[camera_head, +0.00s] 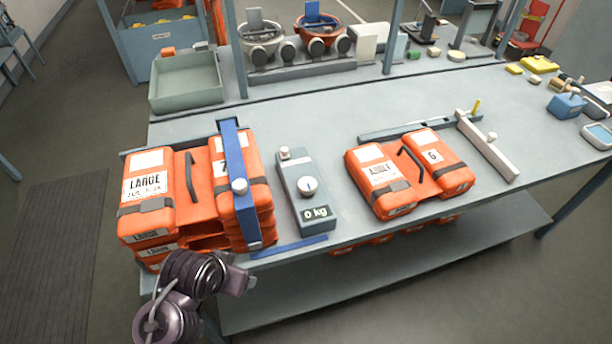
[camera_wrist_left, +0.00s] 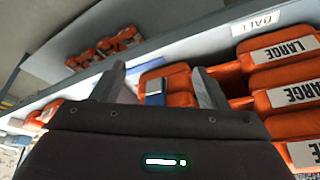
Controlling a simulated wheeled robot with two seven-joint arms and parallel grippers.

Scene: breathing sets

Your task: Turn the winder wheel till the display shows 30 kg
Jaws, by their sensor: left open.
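A grey-blue winder unit (camera_head: 318,222) stands on the table between the orange packs. Its display (camera_head: 315,212) reads 0 kg. A round white dial with a dark pointer (camera_head: 307,187) sits above the display, and a small pale knob (camera_head: 284,153) is at its far end. Which part is the winder wheel is not certain. A blue strap with a white round knob (camera_head: 239,186) crosses the left orange stack (camera_head: 150,190). My left arm is at the table's near left edge. In the left wrist view my left gripper (camera_wrist_left: 160,72) is open, its fingers apart, with orange packs beyond.
A second orange pack pair (camera_head: 408,172) lies right of the winder unit. A blue flat strip (camera_head: 290,248) lies near the front edge. A pale bar (camera_head: 487,145) lies at right. A grey-green bin (camera_head: 187,85) stands behind. A lower shelf (camera_head: 380,265) runs beneath the tabletop.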

